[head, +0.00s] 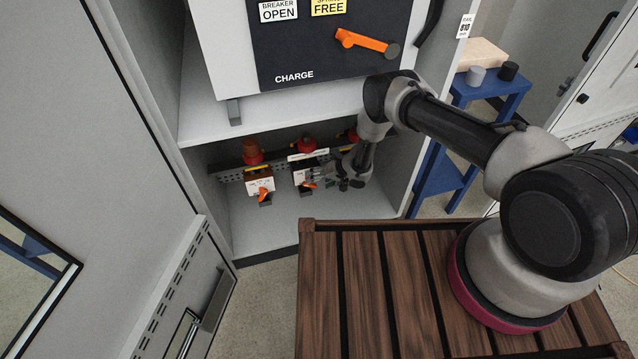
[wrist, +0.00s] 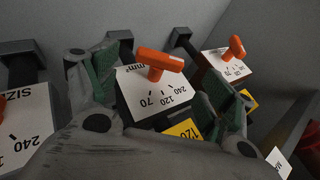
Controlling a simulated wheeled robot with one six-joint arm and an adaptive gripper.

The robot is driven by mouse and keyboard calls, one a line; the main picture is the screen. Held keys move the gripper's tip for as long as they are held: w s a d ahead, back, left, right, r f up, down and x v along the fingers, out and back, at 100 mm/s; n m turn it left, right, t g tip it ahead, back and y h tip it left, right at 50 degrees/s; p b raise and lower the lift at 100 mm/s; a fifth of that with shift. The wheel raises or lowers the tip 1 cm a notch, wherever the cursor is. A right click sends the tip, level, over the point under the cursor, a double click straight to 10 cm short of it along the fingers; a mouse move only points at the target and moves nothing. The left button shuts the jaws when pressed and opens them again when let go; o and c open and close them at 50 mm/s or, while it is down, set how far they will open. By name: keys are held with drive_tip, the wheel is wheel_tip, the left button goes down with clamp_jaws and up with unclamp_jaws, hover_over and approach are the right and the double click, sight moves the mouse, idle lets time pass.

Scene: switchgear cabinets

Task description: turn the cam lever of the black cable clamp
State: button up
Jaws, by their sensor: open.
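The black cable clamp stands in the middle of a row of clamps in the low cabinet bay, under a white dial card (head: 301,177). In the wrist view its orange cam lever (wrist: 160,60) stands over the white card (wrist: 155,92) marked 70, 120, 240. The lever also shows in the head view (head: 308,185). My gripper (wrist: 163,80) is open, its green-padded fingers on either side of the lever, with gaps visible. In the head view my gripper (head: 325,178) reaches in from the right. The clamp's body is mostly hidden by the card and fingers.
A brown clamp with an orange lever (head: 263,194) stands to the left in the head view; its lever shows at right in the wrist view (wrist: 235,47). Another card (wrist: 22,125) is at wrist-view left. Bay walls and ceiling enclose the space. A slatted wooden surface (head: 340,300) is in front.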

sight(311, 184)
drive_tip(key=shift+x, duration=3.05)
drive_tip(key=c, duration=1)
